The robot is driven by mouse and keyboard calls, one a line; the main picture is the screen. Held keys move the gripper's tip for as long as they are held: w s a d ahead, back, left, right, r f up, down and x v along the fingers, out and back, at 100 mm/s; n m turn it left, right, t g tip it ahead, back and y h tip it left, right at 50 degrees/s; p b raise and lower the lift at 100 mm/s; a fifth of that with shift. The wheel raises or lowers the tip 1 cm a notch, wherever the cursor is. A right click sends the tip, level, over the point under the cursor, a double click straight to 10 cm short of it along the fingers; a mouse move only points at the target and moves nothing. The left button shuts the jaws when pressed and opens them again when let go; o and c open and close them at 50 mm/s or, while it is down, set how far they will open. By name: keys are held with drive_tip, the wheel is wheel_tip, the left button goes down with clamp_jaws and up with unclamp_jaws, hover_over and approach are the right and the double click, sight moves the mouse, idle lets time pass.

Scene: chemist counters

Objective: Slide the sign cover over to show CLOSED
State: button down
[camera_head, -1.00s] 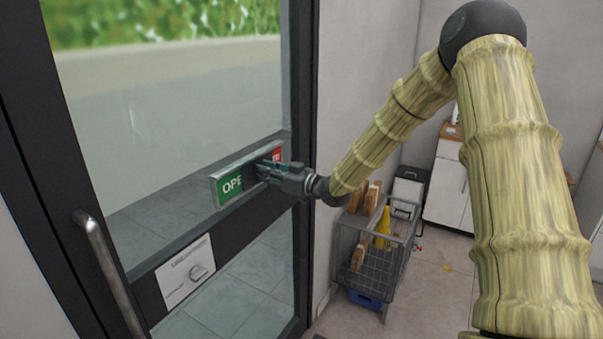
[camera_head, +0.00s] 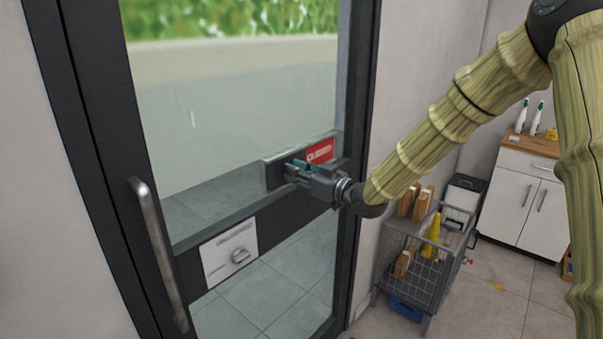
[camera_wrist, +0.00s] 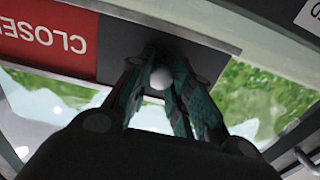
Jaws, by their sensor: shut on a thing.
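The sign (camera_head: 268,174) is a framed strip on the glass door. Its red CLOSED panel (camera_head: 320,152) shows at the right, and the dark sliding cover (camera_head: 274,169) lies over the left part, with no green visible. In the wrist view the red CLOSED panel (camera_wrist: 45,38) appears upside down beside the dark cover (camera_wrist: 125,55). My gripper (camera_head: 290,170) is at the cover, its fingers (camera_wrist: 160,85) shut on a pale round knob (camera_wrist: 161,77) on the cover. The fingers hide part of the cover in the head view.
A white cabinet (camera_head: 520,195) is farther right.

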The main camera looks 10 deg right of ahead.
drive_tip(key=shift+a, duration=0.1)
drive_tip(key=c, duration=1.3)
unclamp_jaws()
drive_tip(key=shift+s+a, duration=0.15)
drive_tip(key=v, duration=1.2)
